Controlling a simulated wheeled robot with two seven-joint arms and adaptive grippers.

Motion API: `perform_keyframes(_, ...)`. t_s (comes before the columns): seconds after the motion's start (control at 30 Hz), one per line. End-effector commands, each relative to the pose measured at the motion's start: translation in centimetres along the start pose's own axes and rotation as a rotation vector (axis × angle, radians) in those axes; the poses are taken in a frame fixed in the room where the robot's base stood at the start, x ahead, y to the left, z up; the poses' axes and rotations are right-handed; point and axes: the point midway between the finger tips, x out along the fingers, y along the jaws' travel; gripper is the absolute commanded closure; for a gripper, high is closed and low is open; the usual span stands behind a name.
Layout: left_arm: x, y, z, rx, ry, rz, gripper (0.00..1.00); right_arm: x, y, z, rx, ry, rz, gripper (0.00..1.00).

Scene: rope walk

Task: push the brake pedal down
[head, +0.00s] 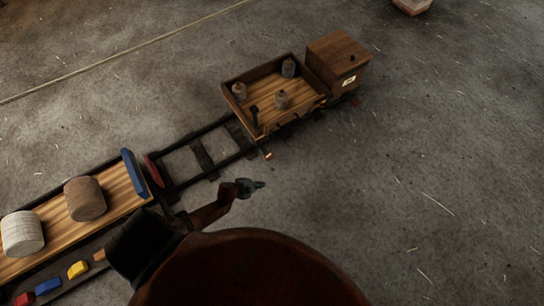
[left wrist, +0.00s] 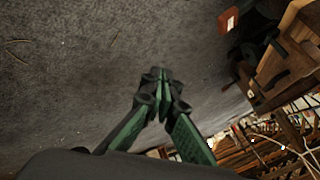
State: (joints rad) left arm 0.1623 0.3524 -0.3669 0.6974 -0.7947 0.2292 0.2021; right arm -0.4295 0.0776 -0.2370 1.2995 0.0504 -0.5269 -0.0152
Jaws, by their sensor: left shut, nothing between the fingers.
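A small red piece with a pale edge, which looks like the brake pedal (head: 268,155), sticks out low at the near side of the wooden wagon (head: 262,108) in the head view. A reddish plate that looks like the same pedal (left wrist: 229,19) shows at the top right of the left wrist view. My left gripper (head: 260,185) is shut and empty, over the floor below the pedal in the picture and apart from it. Its closed fingers (left wrist: 160,76) show in the left wrist view. My right gripper is not in view.
The wagon carries several grey weights and has a wooden box (head: 338,58) at its far end. A rope (head: 120,57) lies behind. Floor at right is clear.

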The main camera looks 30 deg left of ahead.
Motion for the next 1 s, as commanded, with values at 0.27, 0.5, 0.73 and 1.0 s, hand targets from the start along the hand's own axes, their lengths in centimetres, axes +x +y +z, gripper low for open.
perform_keyframes(0.27, 10.6, -7.8, -7.0, 0.756, 0.238, 0.221, 1.00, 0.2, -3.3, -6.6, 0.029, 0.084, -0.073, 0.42)
perform_keyframes(0.5, 13.6, -13.4, 0.0, 1.239, 0.089, 0.567, 1.00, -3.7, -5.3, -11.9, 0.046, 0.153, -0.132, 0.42)
perform_keyframes(0.73, 12.7, -17.9, 4.1, 1.366, -0.054, 0.703, 1.00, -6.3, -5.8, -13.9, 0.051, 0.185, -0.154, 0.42)
perform_keyframes(1.0, 12.3, -18.5, 4.3, 1.377, -0.071, 0.714, 1.00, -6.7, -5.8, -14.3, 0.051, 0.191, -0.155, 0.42)
